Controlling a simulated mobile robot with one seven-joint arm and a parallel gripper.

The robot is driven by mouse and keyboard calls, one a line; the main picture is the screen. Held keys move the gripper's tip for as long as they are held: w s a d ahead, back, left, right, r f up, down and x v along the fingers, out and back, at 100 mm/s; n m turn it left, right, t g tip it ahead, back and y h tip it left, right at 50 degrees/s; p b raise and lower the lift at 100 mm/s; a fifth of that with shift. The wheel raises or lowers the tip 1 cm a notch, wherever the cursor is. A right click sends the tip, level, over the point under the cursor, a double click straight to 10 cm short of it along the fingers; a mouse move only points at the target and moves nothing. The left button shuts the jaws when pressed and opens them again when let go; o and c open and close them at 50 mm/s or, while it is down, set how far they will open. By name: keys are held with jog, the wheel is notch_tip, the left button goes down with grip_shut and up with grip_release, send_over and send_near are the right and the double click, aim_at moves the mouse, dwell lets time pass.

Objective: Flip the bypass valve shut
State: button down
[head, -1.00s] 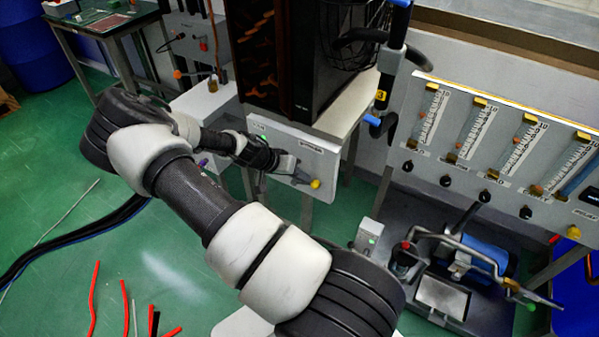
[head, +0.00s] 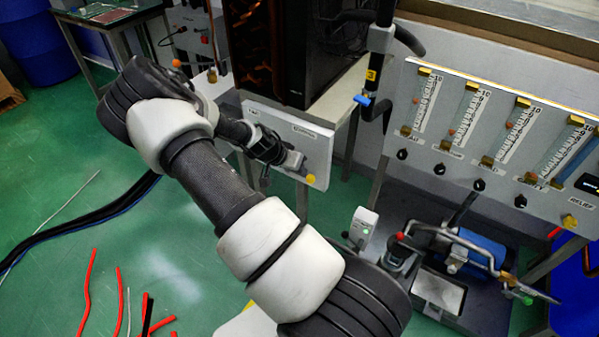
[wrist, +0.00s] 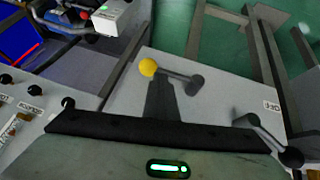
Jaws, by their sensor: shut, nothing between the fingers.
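A lever with a yellow ball end (wrist: 148,67) and a dark round pivot (wrist: 194,85) is on a pale panel (wrist: 215,73) in the wrist view. Its arm lies sideways across the panel. I cannot read a label that names it as the bypass valve. My gripper (wrist: 160,82) is shut and empty, its dark fingers close below the lever between ball and pivot; contact cannot be told. In the head view my gripper (head: 294,163) is in front of the panel (head: 318,150), just above the yellow ball (head: 310,179).
A second, black lever (wrist: 260,130) is at the right of the wrist view. A flow-meter panel (head: 500,125) and a pipe with a blue handle (head: 364,100) stand right of the arm.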

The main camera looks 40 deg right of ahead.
jog(key=shift+s+d, duration=0.25)
jog(key=shift+s, duration=0.05)
